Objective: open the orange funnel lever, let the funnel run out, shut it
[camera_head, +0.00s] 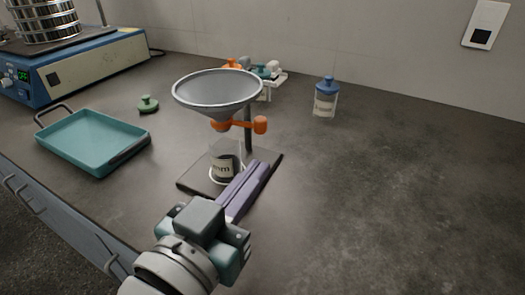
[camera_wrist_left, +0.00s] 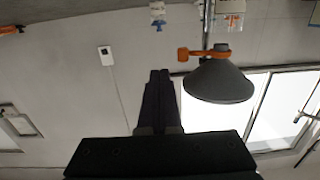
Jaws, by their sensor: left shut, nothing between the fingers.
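The grey funnel (camera_head: 218,92) stands upright on a post above a dark base plate (camera_head: 197,178). The orange funnel lever (camera_head: 260,125) sticks out to the right under the cone. The wrist view shows the funnel (camera_wrist_left: 220,82) and the lever (camera_wrist_left: 187,54) upside down. A clear beaker (camera_head: 226,158) with a label stands under the spout. No stream shows, and the funnel's contents cannot be told. My left gripper (camera_head: 259,169) is shut and empty, in front of the stand and below the lever, apart from it; its fingers (camera_wrist_left: 159,76) lie together. My right gripper is not seen.
A teal tray (camera_head: 75,126) lies at left, with a small green knobbed piece (camera_head: 148,103) behind it. The blue sieve shaker (camera_head: 85,66) is at back left. A blue-lidded jar (camera_head: 325,100) stands behind right. The counter (camera_head: 400,180) at right is clear.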

